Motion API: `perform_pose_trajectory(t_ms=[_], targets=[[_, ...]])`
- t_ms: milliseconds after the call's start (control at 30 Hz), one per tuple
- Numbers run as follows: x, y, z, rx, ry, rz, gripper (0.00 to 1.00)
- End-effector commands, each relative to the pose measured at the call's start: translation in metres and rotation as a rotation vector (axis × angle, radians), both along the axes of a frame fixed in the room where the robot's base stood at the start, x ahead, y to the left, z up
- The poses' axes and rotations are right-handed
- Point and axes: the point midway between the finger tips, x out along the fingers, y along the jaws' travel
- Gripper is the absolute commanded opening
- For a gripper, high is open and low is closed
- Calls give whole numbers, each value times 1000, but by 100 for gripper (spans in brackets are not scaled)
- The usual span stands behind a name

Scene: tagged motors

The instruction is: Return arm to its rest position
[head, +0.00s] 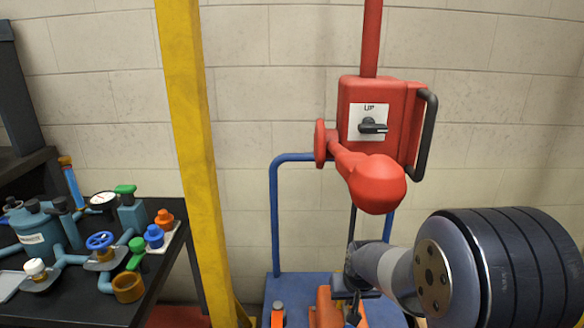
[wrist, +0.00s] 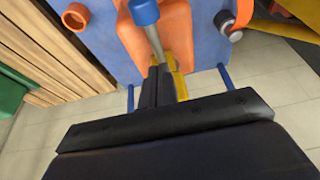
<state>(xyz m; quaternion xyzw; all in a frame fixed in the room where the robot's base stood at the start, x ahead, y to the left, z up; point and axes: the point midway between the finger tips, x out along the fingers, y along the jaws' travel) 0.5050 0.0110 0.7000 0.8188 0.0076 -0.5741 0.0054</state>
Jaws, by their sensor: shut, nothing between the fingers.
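My gripper (wrist: 160,84) is in the wrist view, its two dark fingers closed together with nothing between them. Beyond the fingertips is an orange part on a blue panel (wrist: 95,30), with a blue-capped metal rod (wrist: 147,18) close to the tips. I cannot tell whether the fingers touch the rod. In the head view my arm comes in from the lower right, and the gripper end (head: 350,290) is partly hidden low over the blue base.
A red box (head: 415,105) with a black knob and an "UP" label stands above a blue frame (head: 275,215). A yellow post (head: 188,130) rises left of it. A dark table (head: 160,262) with valves and fittings is at the left. A block wall is behind.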

Motion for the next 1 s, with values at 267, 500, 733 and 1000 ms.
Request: perform_pose_trajectory(t_ms=[267,500,733,1000], targets=[[-8,0,39,0,-1,0,0],[-14,0,50,0,1,0,0],[-14,0,50,0,2,0,0],[-12,0,43,0,1,0,0]])
